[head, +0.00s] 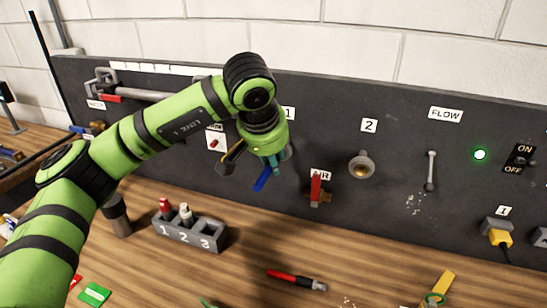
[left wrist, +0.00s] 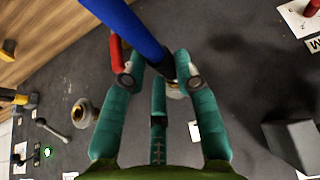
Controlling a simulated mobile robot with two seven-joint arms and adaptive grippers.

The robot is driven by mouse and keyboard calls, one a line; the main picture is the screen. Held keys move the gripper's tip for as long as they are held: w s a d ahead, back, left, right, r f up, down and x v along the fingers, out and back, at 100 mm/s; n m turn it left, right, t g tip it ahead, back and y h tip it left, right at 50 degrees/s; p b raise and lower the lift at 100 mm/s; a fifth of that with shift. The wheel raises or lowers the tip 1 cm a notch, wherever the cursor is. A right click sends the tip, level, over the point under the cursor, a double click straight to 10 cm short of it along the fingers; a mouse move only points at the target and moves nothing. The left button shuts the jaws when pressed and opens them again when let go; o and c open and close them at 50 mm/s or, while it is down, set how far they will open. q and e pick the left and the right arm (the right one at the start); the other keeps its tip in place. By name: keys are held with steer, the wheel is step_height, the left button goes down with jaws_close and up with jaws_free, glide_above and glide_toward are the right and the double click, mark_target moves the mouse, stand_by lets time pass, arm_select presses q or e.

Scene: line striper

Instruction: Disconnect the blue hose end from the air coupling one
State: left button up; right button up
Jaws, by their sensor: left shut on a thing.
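My left gripper (head: 266,168) is in front of the dark panel, below the label "1" (head: 289,113). It is shut on the blue hose end (head: 263,180). In the left wrist view the blue hose (left wrist: 137,28) runs from the top edge down between the teal fingers of my left gripper (left wrist: 160,78). A pale metal part (left wrist: 176,91) shows at the hose's lower end. Air coupling one is mostly hidden behind my gripper; I cannot tell whether the hose end is seated on it. My right gripper is not in view.
The red-handled air valve (head: 316,190) is close to the right of my gripper. Coupling two (head: 362,166) is bare further right, then a flow lever (head: 430,172) and lit green lamp (head: 480,155). A numbered grey holder (head: 188,232) and a red-black marker (head: 296,279) are on the bench.

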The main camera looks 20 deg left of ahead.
mark_target(264, 175)
arm_select(q)
steer(key=shift+s+a+f+b, duration=0.15)
steer(key=shift+s+f+b, duration=0.05)
steer(key=shift+s+b, duration=0.1)
steer(key=shift+s+r, duration=0.1)
steer(key=shift+s, duration=0.25)
steer(key=shift+s+a+b, duration=0.2)
steer(key=shift+s+b, duration=0.3)
steer(key=shift+s, duration=0.25)
steer(key=shift+s+r+b, duration=0.1)
steer(key=shift+s+b, duration=0.3)
steer(key=shift+s, duration=0.65)
steer(key=shift+d, duration=0.1)
